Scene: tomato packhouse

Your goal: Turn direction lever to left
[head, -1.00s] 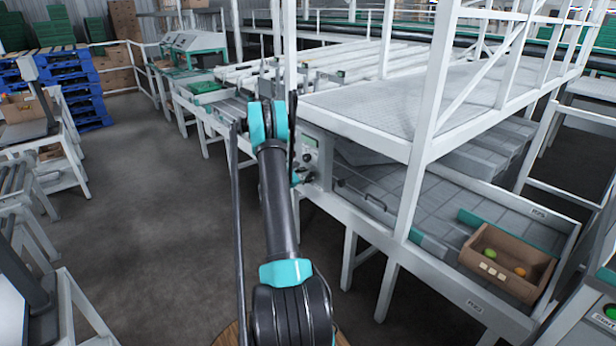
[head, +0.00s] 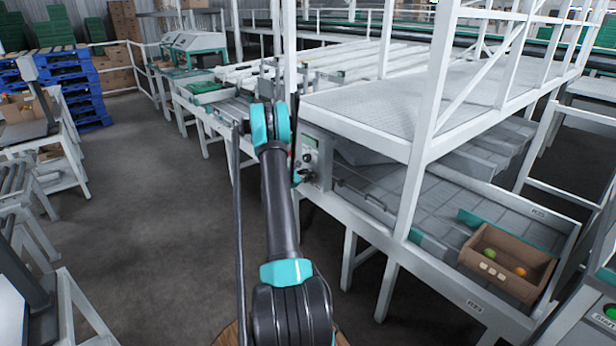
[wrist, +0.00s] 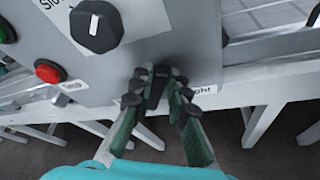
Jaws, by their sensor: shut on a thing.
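The direction lever (wrist: 157,86) is a small dark handle on the grey control panel, low in the panel face in the wrist view. My gripper (wrist: 157,80) is shut on it, with one finger on each side. The fingers hide most of the lever, so I cannot tell its exact angle. A label ending in "ight" (wrist: 207,90) shows just right of the fingers. In the head view, my gripper (head: 301,177) is at the control box (head: 316,160), partly hidden by my arm.
A dark rotary knob (wrist: 97,27) with a white pointer is above left of the lever. A red button (wrist: 48,71) and a green button (wrist: 6,31) are farther left. A white machine frame (head: 408,190) stands right of the box. The aisle floor (head: 150,220) is clear.

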